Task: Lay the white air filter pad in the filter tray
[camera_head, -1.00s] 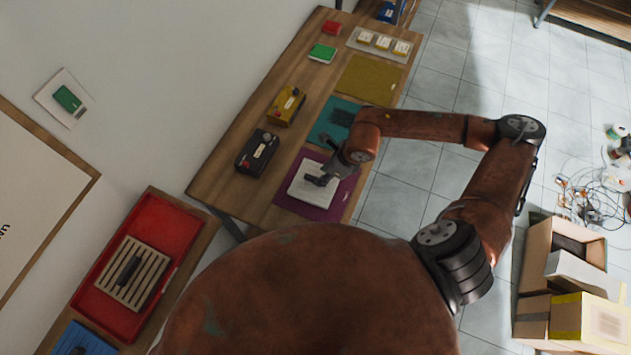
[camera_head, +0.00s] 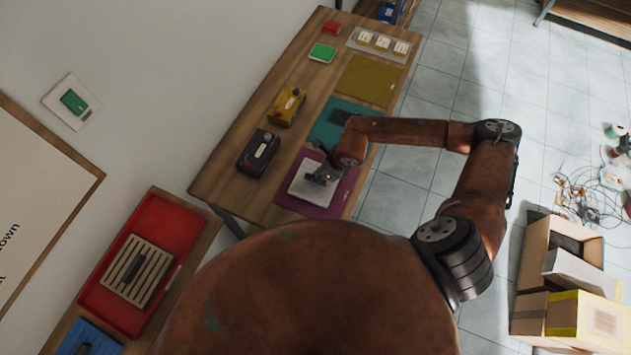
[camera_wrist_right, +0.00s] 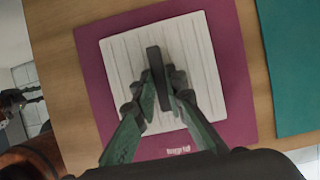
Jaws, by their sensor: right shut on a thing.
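The white air filter pad (camera_head: 305,188) lies on a purple mat (camera_head: 322,210) on the wooden table. In the right wrist view the pad (camera_wrist_right: 203,55) is square and ribbed, with a dark upright handle (camera_wrist_right: 153,62) in its middle. My right gripper (camera_head: 325,175) is over the pad; in the wrist view its fingers (camera_wrist_right: 158,88) are shut on the handle from both sides. The pad appears flat on the mat. A red tray (camera_head: 172,215) at lower left holds a cream slatted panel (camera_head: 152,262) with a dark handle; I cannot tell if it is the filter tray. My left gripper is not in view.
A black box (camera_head: 258,153) and a yellow box (camera_head: 287,105) stand on the table's wall side. A teal mat (camera_head: 327,128) and an olive mat (camera_head: 367,82) lie beyond. A blue tray (camera_head: 88,338) is at lower left. Cartons (camera_head: 575,285) and cables sit on the floor at right.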

